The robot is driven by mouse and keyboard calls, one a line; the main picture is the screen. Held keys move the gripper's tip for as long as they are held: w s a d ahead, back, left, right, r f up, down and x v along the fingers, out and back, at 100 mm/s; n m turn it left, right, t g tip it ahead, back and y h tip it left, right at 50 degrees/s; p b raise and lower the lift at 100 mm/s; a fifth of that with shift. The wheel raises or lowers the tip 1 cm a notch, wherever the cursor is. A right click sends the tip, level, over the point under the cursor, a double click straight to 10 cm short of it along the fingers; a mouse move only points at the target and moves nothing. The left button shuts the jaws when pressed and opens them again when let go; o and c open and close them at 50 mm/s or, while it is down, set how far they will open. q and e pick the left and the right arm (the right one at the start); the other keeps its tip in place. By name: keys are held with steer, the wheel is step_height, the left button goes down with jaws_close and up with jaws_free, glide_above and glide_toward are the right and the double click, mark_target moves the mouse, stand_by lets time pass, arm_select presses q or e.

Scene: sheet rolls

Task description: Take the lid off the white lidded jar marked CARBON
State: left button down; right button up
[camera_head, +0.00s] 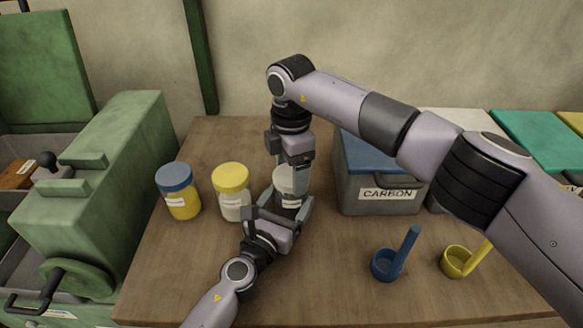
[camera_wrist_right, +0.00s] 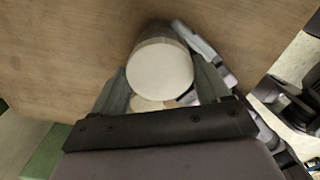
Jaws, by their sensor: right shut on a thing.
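The white lidded jar (camera_head: 284,182) stands on the wooden table; its label is too small to read. My right gripper (camera_head: 293,183) points down from above and is shut on the jar's white lid. The round lid (camera_wrist_right: 160,73) lies between its fingers in the right wrist view. My left gripper (camera_head: 282,209) comes in low from the front, its fingers on either side of the jar's body. I cannot tell whether they press on it. I see no clear gap between lid and jar, as the fingers hide much of the rim.
A yellow-lidded jar (camera_head: 231,188) stands close to the left, with a blue-lidded jar (camera_head: 178,191) beyond it. A grey bin (camera_head: 361,200) marked CARBON stands to the right. A blue scoop (camera_head: 390,264) and a yellow scoop (camera_head: 460,262) lie in front of it.

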steer(key=n, duration=0.8)
steer(key=shift+r+n, duration=0.1)
steer(key=shift+n, duration=0.3)
steer(key=n, duration=0.4)
steer(key=shift+n, duration=0.4)
steer(key=n, duration=0.4)
steer(key=shift+n, duration=0.4)
steer(key=n, duration=0.4)
steer(key=shift+n, duration=0.3)
steer(key=n, duration=0.4)
steer(key=shift+n, duration=0.4)
steer(key=n, duration=0.4)
steer(key=shift+n, duration=0.4)
steer(key=n, duration=0.3)
